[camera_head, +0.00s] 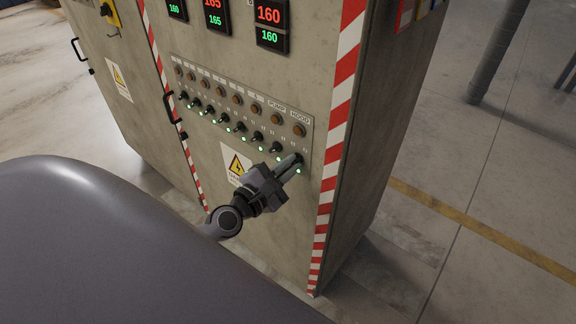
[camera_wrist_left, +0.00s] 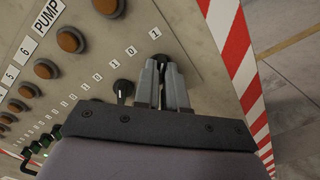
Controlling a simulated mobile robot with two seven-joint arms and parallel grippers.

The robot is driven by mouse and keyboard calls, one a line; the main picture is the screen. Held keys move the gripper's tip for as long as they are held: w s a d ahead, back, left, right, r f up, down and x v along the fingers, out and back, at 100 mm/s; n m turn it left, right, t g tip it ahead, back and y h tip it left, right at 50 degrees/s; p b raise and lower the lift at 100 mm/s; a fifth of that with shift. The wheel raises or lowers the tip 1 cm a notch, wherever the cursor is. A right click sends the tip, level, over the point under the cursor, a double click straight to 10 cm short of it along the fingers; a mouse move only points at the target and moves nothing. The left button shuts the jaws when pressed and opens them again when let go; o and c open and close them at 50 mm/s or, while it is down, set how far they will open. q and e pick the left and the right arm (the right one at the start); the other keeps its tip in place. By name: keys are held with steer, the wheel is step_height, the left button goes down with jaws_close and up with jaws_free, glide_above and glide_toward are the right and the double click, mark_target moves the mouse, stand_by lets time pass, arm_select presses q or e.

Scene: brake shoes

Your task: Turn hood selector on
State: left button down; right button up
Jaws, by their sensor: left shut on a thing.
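The hood selector (camera_head: 300,156) is the black knob at the right end of the selector row, below the HOOD label (camera_head: 300,117). My left gripper (camera_head: 291,164) is at it, with its fingers shut on the knob. In the left wrist view the gripper's two grey fingers (camera_wrist_left: 161,82) stand on either side of the dark hood selector (camera_wrist_left: 161,61). Most of the knob is hidden between the fingers, so its exact angle cannot be told. A green light (camera_head: 298,171) glows just below it. My right gripper is not in view.
The PUMP selector (camera_head: 276,147) is close on the left; it also shows in the left wrist view (camera_wrist_left: 123,90). Several more selectors, orange-brown lamps and green lights line the panel. A red-and-white striped edge (camera_head: 340,100) is just right. Open floor lies beyond.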

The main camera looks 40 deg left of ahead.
arm_select(q)
steer(key=c, duration=1.2)
jaws_free()
steer(key=shift+s, duration=0.1)
steer(key=s+b, duration=0.1)
steer(key=s, duration=0.6)
steer(key=shift+a+b, duration=0.3)
steer(key=shift+b, duration=0.05)
steer(key=shift+d, duration=0.1)
steer(key=s+d+f+m+g, duration=0.2)
steer(key=f+m, duration=0.3)
steer(key=m, duration=0.4)
steer(key=s+d+f+m+g, duration=0.3)
steer(key=s+d+f+m, duration=0.1)
steer(key=m, duration=0.5)
steer(key=s+d+f+m+g+h+p, duration=0.1)
steer(key=s+d+f+m+g, duration=0.1)
steer(key=s+d+f+m, duration=0.2)
step_height(320, 180, down, 3)
steer(key=s+m, duration=0.1)
steer(key=m, duration=0.5)
steer(key=shift+g, duration=0.3)
